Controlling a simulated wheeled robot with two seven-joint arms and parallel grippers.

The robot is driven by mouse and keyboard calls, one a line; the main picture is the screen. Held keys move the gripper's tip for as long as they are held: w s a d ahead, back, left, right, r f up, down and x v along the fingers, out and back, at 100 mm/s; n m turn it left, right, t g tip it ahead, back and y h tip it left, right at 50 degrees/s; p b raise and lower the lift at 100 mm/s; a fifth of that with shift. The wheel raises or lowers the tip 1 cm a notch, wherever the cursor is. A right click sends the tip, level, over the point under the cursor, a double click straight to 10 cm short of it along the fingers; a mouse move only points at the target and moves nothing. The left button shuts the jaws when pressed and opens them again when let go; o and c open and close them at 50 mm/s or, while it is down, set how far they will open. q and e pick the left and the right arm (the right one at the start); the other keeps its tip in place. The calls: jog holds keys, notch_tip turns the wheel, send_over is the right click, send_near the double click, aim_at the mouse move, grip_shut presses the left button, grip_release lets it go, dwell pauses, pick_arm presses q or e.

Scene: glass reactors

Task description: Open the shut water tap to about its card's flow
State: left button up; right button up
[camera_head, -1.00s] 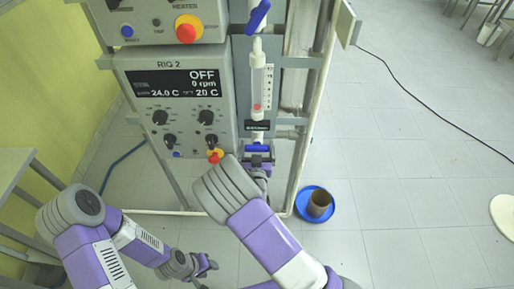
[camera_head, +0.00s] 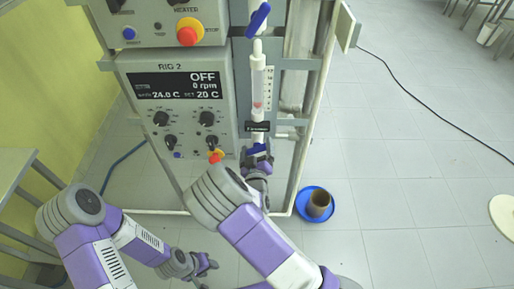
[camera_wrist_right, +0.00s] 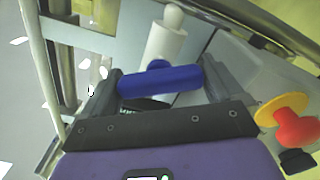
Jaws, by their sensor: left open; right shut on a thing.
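The water tap's blue lever (camera_head: 257,150) is at the foot of the flow tube on the rig's right side and looks tilted. In the right wrist view the blue lever (camera_wrist_right: 160,83) lies between my right gripper's fingers (camera_wrist_right: 163,86), which are shut on it. In the head view the right gripper (camera_head: 258,158) is partly hidden by my wrist. The clear flow tube (camera_head: 258,80) has a scale beside it and a red float low down. A dark label (camera_head: 257,127) sits below it, too small to read. My left gripper (camera_head: 206,265) is open and empty, low over the floor.
The RIG 2 control box (camera_head: 180,100) reads OFF and 0 rpm. Another blue lever (camera_head: 258,19) is above the tube. A blue dish (camera_head: 304,212) with a brown cup stands on the floor. Floor to the right is mostly clear.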

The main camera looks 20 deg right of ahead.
jog(key=n, duration=0.4)
jog(key=shift+n+p, duration=0.3)
jog(key=shift+p, duration=0.1)
jog(key=shift+n+p, duration=0.3)
jog(key=shift+n, duration=1.3)
jog(key=shift+f+n, duration=0.1)
jog(key=shift+n, duration=0.2)
jog(key=o, duration=0.7)
jog(key=p+v, duration=0.1)
jog(key=v, duration=0.6)
jog(key=shift+s+a, duration=0.15)
jog(key=shift+s, duration=0.2)
